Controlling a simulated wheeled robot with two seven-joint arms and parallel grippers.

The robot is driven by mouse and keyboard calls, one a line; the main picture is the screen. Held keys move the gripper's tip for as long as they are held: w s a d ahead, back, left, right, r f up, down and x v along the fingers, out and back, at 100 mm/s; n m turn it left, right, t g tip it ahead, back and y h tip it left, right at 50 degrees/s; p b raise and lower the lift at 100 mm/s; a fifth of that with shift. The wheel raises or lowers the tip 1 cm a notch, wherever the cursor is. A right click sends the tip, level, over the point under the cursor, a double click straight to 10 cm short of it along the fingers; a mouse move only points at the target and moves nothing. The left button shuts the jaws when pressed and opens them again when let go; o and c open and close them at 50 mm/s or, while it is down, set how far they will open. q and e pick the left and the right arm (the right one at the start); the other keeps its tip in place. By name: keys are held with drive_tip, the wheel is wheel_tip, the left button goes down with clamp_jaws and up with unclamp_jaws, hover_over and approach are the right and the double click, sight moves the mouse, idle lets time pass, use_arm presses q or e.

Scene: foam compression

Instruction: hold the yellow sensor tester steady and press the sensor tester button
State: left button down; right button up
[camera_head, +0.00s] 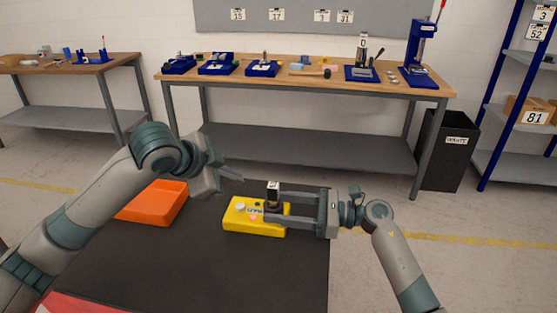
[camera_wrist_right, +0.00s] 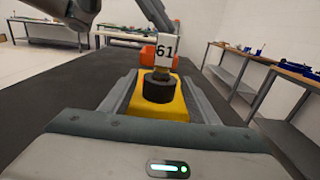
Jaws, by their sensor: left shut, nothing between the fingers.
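The yellow sensor tester (camera_head: 240,221) lies on the dark table top, with small light and reddish round parts and a printed label on its upper face. A black round part (camera_wrist_right: 158,88) with a white "61" card stands by its right end. My right gripper (camera_head: 268,206) reaches in from the right, a finger along each side of the tester; in the right wrist view the fingers lie close against both yellow sides (camera_wrist_right: 175,108). Contact is partly hidden. My left gripper (camera_head: 237,176) is shut and empty, above and left of the tester, apart from it.
An orange tray (camera_head: 157,203) lies left of the tester, partly behind my left arm. A red object (camera_head: 80,304) shows at the bottom left. The dark table (camera_head: 200,270) is clear in front of the tester. A workbench (camera_head: 290,85) with blue fixtures stands beyond.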

idle(0.3)
drive_tip(key=d, duration=0.4)
drive_tip(key=s+d, duration=0.1)
drive_tip(key=d, duration=0.3)
drive_tip(key=s+d, duration=0.1)
drive_tip(key=d, duration=0.3)
drive_tip(key=shift+a+r, duration=0.1)
